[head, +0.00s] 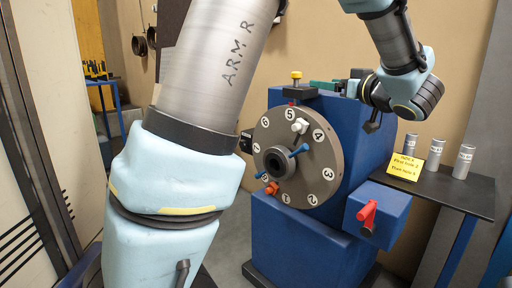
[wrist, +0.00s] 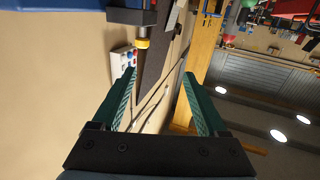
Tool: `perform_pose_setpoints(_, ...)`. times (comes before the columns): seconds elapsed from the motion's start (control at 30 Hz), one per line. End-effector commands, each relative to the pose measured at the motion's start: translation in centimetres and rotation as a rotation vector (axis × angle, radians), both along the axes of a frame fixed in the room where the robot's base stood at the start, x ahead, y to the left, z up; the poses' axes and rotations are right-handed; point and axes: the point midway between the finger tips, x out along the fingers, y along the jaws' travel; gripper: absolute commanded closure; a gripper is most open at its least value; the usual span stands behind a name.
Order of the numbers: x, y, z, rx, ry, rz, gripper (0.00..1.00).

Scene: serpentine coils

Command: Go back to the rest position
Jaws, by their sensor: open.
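My gripper (wrist: 159,76) shows in the wrist view with its two green fingers spread and nothing between them. In the head view my arm comes in from the upper right, and green finger parts (head: 325,87) show above the blue machine, partly hidden. The machine (head: 345,130) carries a round grey plate (head: 318,158) with numbered holes. A white knob (head: 300,126), a blue-handled pin (head: 299,151) and an orange knob (head: 271,188) are on the plate. I see no contact between my gripper and the plate.
A dark shelf (head: 455,192) at the right holds grey cylinders (head: 463,161) and a yellow sign (head: 406,167). A red handle (head: 367,213) sticks out low on the machine. A yellow-topped knob (head: 296,77) stands on top. The wrist view shows wall and an orange post (wrist: 200,55).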

Motion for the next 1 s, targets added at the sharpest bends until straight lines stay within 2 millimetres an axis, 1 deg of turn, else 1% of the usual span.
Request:
perform_pose_setpoints(0.23,3.0,0.6,-0.3,-0.034,0.013,-0.126,0.24)
perform_pose_setpoints(0.37,4.8,1.1,-1.0,-0.055,0.043,-0.223,0.24)
perform_pose_setpoints(0.47,6.1,1.7,-1.9,-0.072,0.087,-0.309,0.24)
perform_pose_setpoints(0.53,6.8,2.4,-3.0,-0.083,0.139,-0.377,0.24)
perform_pose_setpoints(0.57,7.0,2.8,-3.6,-0.089,0.168,-0.409,0.24)
perform_pose_setpoints(0.63,7.2,4.2,-5.6,-0.104,0.262,-0.483,0.24)
perform_pose_setpoints(0.67,7.0,4.9,-6.6,-0.111,0.312,-0.513,0.24)
perform_pose_setpoints(0.77,5.2,7.8,-10.4,-0.134,0.506,-0.586,0.24)
perform_pose_setpoints(0.8,4.0,9.3,-12.1,-0.143,0.594,-0.603,0.24)
perform_pose_setpoints(0.87,1.6,11.7,-14.5,-0.158,0.734,-0.614,0.24)
perform_pose_setpoints(0.9,-0.2,13.4,-16.0,-0.168,0.830,-0.611,0.24)
perform_pose_setpoints(0.97,-3.0,16.0,-17.9,-0.181,0.963,-0.595,0.24)
perform_pose_setpoints(1.0,-4.9,17.5,-18.9,-0.188,1.043,-0.579,0.24)
